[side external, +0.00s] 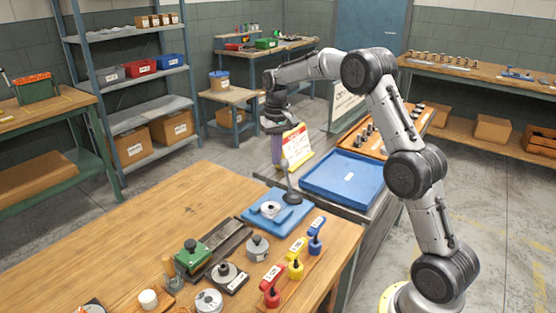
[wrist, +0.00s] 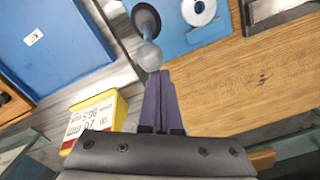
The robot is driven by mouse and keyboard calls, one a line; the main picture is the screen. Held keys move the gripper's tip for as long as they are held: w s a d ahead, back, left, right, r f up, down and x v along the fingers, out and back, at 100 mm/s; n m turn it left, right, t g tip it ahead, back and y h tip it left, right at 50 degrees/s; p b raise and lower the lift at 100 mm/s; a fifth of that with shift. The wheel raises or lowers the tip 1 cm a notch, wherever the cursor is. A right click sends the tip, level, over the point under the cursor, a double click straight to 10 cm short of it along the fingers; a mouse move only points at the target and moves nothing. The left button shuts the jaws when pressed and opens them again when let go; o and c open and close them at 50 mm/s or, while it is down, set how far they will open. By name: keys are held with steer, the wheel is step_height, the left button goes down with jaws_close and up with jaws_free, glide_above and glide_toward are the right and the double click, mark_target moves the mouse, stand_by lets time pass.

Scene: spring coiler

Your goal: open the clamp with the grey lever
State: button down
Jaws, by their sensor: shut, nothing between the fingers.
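The grey lever (wrist: 149,57) shows in the wrist view as a rod with a rounded grey knob, rising from a dark round base (wrist: 146,18). In the side view the lever (side external: 287,181) stands on the edge of a blue plate (side external: 302,213). A pale ring-shaped part (wrist: 198,10) lies on the plate beside it. My gripper (wrist: 159,73) is shut and empty, its purple fingers together. Its tips are close to the knob; I cannot tell if they touch it. In the side view my gripper (side external: 277,162) points down just left of the lever. The clamp's inner workings cannot be made out.
A yellow-edged sign (side external: 297,147) stands just behind my gripper. An empty blue tray (side external: 343,180) lies to the right. Red (side external: 271,286), yellow (side external: 296,260) and blue (side external: 316,236) handles stand at the bench's right edge. The wooden bench (side external: 150,235) is clear at left.

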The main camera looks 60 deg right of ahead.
mark_target(287, 160)
steer(key=shift+s+f, duration=0.1)
steer(key=shift+s, duration=0.05)
steer(key=shift+s, duration=0.75)
steer(key=shift+s+r, duration=0.1)
steer(key=shift+r, duration=0.15)
steer(key=shift+s, duration=0.75)
steer(key=shift+s+r, duration=0.1)
steer(key=shift+s, duration=0.6)
